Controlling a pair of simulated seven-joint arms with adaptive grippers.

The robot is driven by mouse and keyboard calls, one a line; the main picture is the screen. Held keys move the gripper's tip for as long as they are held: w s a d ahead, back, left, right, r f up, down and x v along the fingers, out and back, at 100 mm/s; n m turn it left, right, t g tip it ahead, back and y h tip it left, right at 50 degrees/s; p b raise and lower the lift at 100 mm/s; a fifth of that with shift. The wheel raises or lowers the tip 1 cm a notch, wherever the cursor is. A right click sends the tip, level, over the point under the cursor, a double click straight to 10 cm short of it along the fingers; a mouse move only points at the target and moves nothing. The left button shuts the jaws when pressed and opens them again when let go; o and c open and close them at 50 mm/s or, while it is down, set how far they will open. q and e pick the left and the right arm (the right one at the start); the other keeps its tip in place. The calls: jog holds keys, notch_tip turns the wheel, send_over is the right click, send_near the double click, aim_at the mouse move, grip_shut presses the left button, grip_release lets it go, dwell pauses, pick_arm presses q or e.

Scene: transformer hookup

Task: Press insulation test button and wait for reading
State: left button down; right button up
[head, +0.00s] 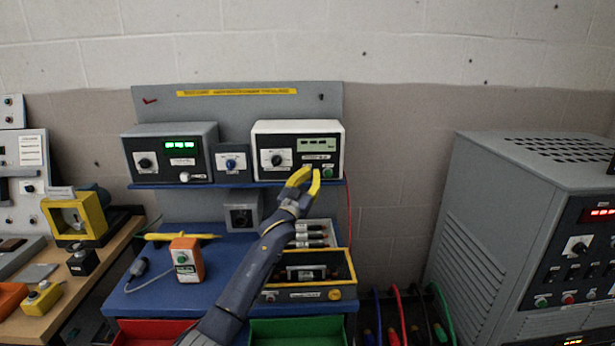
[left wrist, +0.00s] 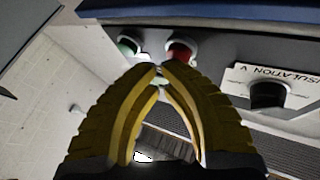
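The insulation tester is the white-framed box (head: 262,140) at the right of the blue shelf. Its grey display (head: 317,143) is too small to read. Its green button (head: 327,172) sits at the lower right of the panel. The left wrist view shows a green button (left wrist: 128,45), a red button (left wrist: 180,52) and a black knob (left wrist: 268,95) labelled "INSULATION V". My left gripper (head: 312,170) has yellow fingers with their tips together, empty, at the panel's lower edge by the buttons. The wrist view shows the tips (left wrist: 158,70) just below and between both buttons; contact cannot be told. My right gripper is out of view.
A grey meter (head: 170,150) with a lit green display and a small blue-faced box (head: 232,162) share the shelf. Below are an orange handheld device (head: 186,260), a yellow-edged tray (head: 310,270) and red and green bins. A large grey cabinet (head: 500,200) stands right.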

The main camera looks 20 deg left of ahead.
pick_arm(q)
jog(key=shift+w, duration=0.1)
jog(key=shift+s, duration=0.2)
jog(key=shift+s+d, duration=0.25)
jog(key=shift+s, duration=0.4)
jog(key=s+d, duration=0.2)
jog(key=s, duration=0.3)
jog(key=shift+s, duration=0.35)
dwell(0.4)
dwell(0.5)
